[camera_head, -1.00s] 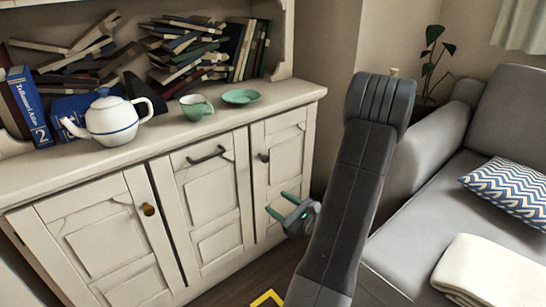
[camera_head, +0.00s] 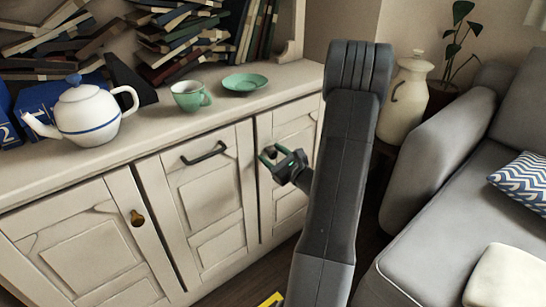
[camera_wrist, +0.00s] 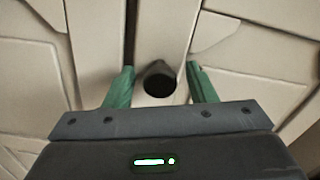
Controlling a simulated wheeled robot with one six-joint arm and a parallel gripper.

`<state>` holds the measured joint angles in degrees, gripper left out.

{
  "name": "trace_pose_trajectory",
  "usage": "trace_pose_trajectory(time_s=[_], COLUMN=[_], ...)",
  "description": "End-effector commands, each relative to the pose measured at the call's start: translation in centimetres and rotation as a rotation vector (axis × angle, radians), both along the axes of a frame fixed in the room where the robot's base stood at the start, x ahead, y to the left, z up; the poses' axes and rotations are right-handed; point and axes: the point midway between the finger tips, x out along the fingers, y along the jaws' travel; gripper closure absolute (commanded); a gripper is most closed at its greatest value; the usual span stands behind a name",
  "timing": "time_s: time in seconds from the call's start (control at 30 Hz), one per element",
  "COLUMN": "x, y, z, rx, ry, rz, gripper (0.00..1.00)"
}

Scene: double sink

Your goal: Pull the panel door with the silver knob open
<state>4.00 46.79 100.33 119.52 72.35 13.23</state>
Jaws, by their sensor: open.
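The right panel door (camera_head: 292,130) of the cream cabinet is shut; its knob is hidden behind my gripper in the head view. The wrist view shows a round, dark-looking knob (camera_wrist: 160,82) near the door's edge, beside a dark vertical gap. My gripper (camera_head: 269,155) is at the upper left of this door. In the wrist view my gripper (camera_wrist: 160,70) is open, with one green finger on each side of the knob. I cannot tell whether either finger touches it.
The left door has a brass knob (camera_head: 137,219); the middle door has a dark bar handle (camera_head: 204,153). Both are shut. A teapot (camera_head: 90,112), green cup (camera_head: 191,96) and green saucer (camera_head: 245,82) stand on top. A grey sofa (camera_head: 450,190) is at the right.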

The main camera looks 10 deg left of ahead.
Motion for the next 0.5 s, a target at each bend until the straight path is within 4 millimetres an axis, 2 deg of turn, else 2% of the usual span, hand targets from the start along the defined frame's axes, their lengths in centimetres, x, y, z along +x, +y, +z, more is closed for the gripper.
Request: trace_pose_trajectory(time_s=[0.23, 0.27, 0.5], x=[0.07, 0.06, 0.05], y=[0.08, 0.07, 0.06], z=[0.02, 0.02, 0.01], rx=[0.000, 0.000, -0.001], ry=[0.000, 0.000, -0.001], rz=[0.000, 0.000, 0.000], gripper=[0.49, 0.53, 1.00])
